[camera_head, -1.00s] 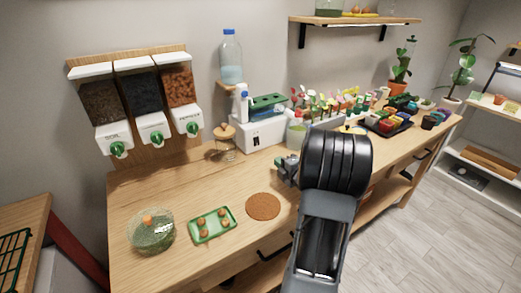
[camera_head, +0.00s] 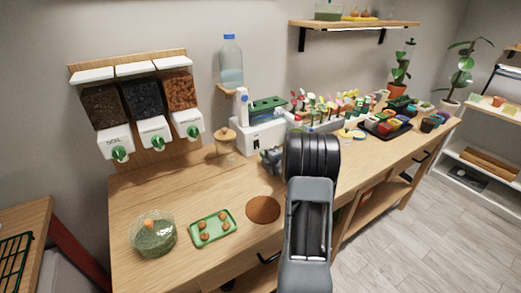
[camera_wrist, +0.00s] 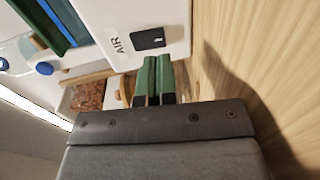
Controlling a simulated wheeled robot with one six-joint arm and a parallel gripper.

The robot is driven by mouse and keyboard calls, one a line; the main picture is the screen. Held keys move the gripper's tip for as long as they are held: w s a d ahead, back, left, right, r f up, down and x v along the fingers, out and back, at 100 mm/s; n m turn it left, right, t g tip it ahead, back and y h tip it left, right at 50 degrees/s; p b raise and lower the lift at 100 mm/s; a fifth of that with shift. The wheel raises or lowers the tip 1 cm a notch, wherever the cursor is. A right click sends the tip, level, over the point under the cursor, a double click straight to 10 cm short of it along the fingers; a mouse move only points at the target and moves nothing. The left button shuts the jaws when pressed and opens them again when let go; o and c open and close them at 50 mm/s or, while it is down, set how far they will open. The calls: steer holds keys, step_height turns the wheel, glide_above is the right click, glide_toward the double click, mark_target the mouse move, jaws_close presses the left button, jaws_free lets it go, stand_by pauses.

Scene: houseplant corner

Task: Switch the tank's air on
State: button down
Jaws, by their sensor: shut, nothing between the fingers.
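The white tank unit (camera_head: 262,140) with a green top stands at the back of the bench. In the wrist view its white face (camera_wrist: 112,15) carries the printed word AIR beside a black rocker switch (camera_wrist: 147,38) with a small white mark near one end. My gripper (camera_head: 268,160) is in front of the unit, and its green fingers (camera_wrist: 156,60) are shut together and empty. In the wrist view the fingertips lie just below the switch; I cannot tell whether they touch the face. The switch is too small to make out in the head view.
A glass jar with a wooden lid (camera_head: 225,144) stands left of the unit. A green tray (camera_head: 200,240), a round brown mat (camera_head: 263,209) and a glass bowl (camera_head: 155,240) are on the front bench. Potted plants and trays crowd the right side. The middle-left bench is clear.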

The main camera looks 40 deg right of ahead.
mark_target(257, 148)
steer(key=shift+w+d+f+p, duration=0.1)
steer(key=shift+w+f+p, duration=0.1)
steer(key=shift+w, duration=0.8)
steer(key=shift+w+d+f+p, duration=0.1)
steer(key=shift+w+p, duration=0.05)
steer(key=shift+w, duration=0.85)
steer(key=b, duration=0.1)
steer(key=f+b, duration=0.1)
steer(key=shift+w+b, duration=0.2)
steer(key=shift+b, duration=0.2)
steer(key=shift+r+p, duration=0.4)
steer(key=shift+r, duration=0.1)
steer(key=s, duration=0.4)
steer(key=s+b, duration=0.1)
steer(key=s, duration=0.4)
steer(key=s+a+r, duration=0.1)
steer(key=s, duration=0.3)
steer(key=shift+s, duration=0.4)
